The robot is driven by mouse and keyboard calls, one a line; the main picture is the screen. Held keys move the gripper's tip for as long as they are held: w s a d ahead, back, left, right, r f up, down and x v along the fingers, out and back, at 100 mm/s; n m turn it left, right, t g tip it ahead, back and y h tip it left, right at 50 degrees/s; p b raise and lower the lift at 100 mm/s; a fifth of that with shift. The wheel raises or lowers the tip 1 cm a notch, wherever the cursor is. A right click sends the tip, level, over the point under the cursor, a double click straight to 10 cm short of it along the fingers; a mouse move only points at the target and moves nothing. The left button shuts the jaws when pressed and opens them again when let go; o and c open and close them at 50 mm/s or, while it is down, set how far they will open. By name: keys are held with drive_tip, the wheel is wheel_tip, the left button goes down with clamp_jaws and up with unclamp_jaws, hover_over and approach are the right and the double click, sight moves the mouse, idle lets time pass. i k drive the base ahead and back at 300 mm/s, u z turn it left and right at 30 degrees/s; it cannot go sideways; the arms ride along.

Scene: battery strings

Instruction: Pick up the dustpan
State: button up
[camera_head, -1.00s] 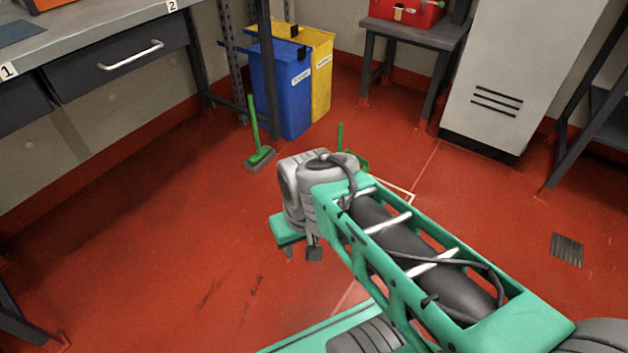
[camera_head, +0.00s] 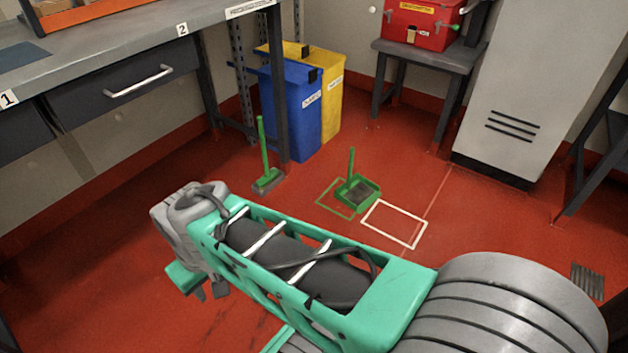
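The green dustpan (camera_head: 359,192) stands on the red floor with its handle upright. It sits partly over a green outlined rectangle, just left of a white outlined rectangle. My gripper (camera_head: 207,292) is at the lower left, at the end of my green arm, to the left of the dustpan and well apart from it. Two small dark finger parts show below the green gripper body, with a slight space between them. Nothing shows held there, but how far the fingers are open is unclear.
A green-handled broom (camera_head: 265,160) stands left of the dustpan. Blue bin (camera_head: 292,112) and yellow bin (camera_head: 329,97) stand behind. A workbench (camera_head: 110,50) is at left, a small table (camera_head: 425,55) and grey cabinet (camera_head: 515,90) behind right. The floor around the white outline (camera_head: 395,224) is clear.

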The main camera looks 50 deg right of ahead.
sight(358, 194)
drive_tip(key=u, duration=0.1)
drive_tip(key=i, duration=0.8)
drive_tip(key=z, duration=0.75)
drive_tip(key=i, duration=0.5)
drive_tip(key=z, duration=0.6)
